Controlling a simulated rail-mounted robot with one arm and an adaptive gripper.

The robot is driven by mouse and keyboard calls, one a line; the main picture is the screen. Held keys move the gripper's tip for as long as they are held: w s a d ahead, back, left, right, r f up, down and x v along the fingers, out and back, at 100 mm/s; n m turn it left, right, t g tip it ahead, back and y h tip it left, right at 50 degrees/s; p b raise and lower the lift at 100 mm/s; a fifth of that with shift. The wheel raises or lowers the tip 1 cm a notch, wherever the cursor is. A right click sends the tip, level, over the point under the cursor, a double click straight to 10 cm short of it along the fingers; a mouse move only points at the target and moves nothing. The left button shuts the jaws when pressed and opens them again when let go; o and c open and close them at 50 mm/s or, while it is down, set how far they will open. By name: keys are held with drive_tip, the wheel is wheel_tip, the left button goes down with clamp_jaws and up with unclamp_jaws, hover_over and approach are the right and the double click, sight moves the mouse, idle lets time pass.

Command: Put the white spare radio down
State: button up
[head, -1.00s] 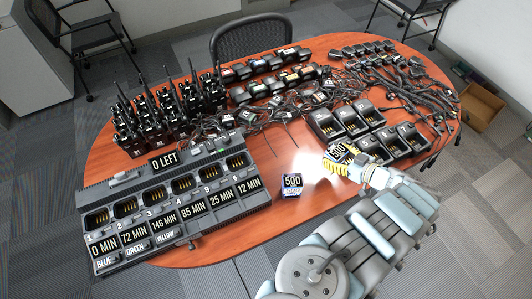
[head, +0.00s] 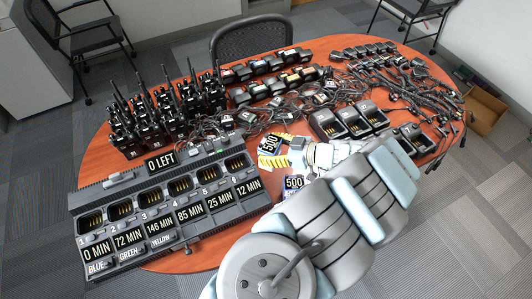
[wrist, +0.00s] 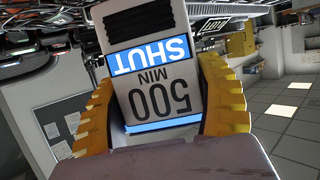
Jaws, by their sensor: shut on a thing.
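My gripper (head: 269,154), with yellow fingers, is shut on a pale, whitish radio (wrist: 150,70), seemingly the white spare radio. In the wrist view it fills the gap between the fingers, with a dark ribbed part and upside-down "500 MIN" and blue "SHUT" labels. In the head view its black "500" label (head: 270,143) shows above the table, right of the charger; I cannot tell if the radio touches the tabletop. A second "500" item (head: 293,183) with a blue lower band sits on the table just below my gripper, partly hidden by my arm.
The multi-slot charger (head: 165,205) with minute labels fills the table's left front. Upright black radios (head: 165,115) stand behind it. Tangled cables (head: 290,110) lie behind my gripper. Black single chargers (head: 350,120) stand to the right.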

sight(259, 153)
drive_tip(key=shift+s+a+r+n+g, duration=0.1)
drive_tip(key=shift+s+a+n+g, duration=0.2)
drive_tip(key=shift+a, duration=0.35)
drive_tip(key=shift+s+a+r+n+g, duration=0.1)
drive_tip(key=shift+s+a+g, duration=0.1)
drive_tip(key=shift+s+a, duration=0.3)
drive_tip(key=shift+w+a+f+b, duration=0.15)
drive_tip(key=shift+w+a+b, duration=0.05)
drive_tip(key=shift+a+b, duration=0.1)
drive_tip(key=w+b, duration=0.1)
drive_tip(key=w+f+b, duration=0.1)
drive_tip(key=b, duration=0.1)
drive_tip(key=shift+d+f, duration=0.15)
drive_tip(key=shift+d, duration=0.1)
drive_tip(key=w+d+f+b, duration=0.1)
drive_tip(key=w+f+b, duration=0.6)
drive_tip(key=w+b, duration=0.4)
drive_tip(key=shift+d+f, duration=0.2)
drive_tip(key=shift+f, duration=0.2)
drive_tip(key=shift+w+f, duration=0.1)
drive_tip(key=shift+w, duration=0.1)
